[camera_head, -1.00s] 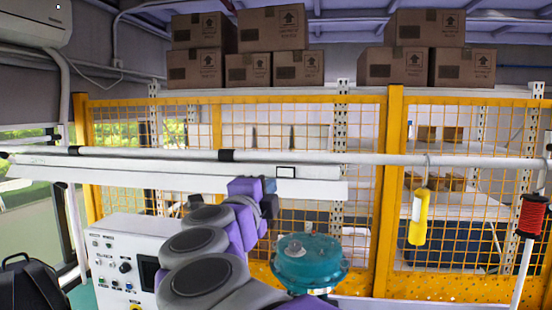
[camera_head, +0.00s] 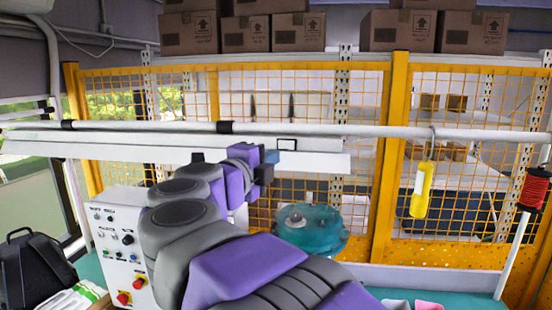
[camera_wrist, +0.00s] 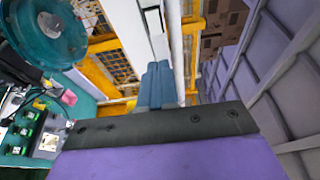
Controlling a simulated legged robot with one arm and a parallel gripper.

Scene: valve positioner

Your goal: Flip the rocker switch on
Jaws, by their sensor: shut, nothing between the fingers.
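The rocker switch looks to be the small white rectangle with a black outline (camera_head: 287,144) on the front of the long white beam (camera_head: 200,148). It also shows at the top of the wrist view (camera_wrist: 152,19), beyond my fingertips. Which way the rocker is tilted is too small to tell. My gripper (camera_head: 271,157), with blue-grey fingers, is just below and left of the switch in the head view. In the wrist view its fingers (camera_wrist: 157,82) are together and empty, pointing toward the beam. I cannot tell from the pictures whether they touch it.
A teal round housing (camera_head: 310,228) stands right of my arm. A white control box (camera_head: 118,240) with knobs and buttons is at left. A yellow mesh fence (camera_head: 400,150) stands behind. A white pipe (camera_head: 380,130) runs across above the beam. A yellow handle (camera_head: 421,190) hangs at right.

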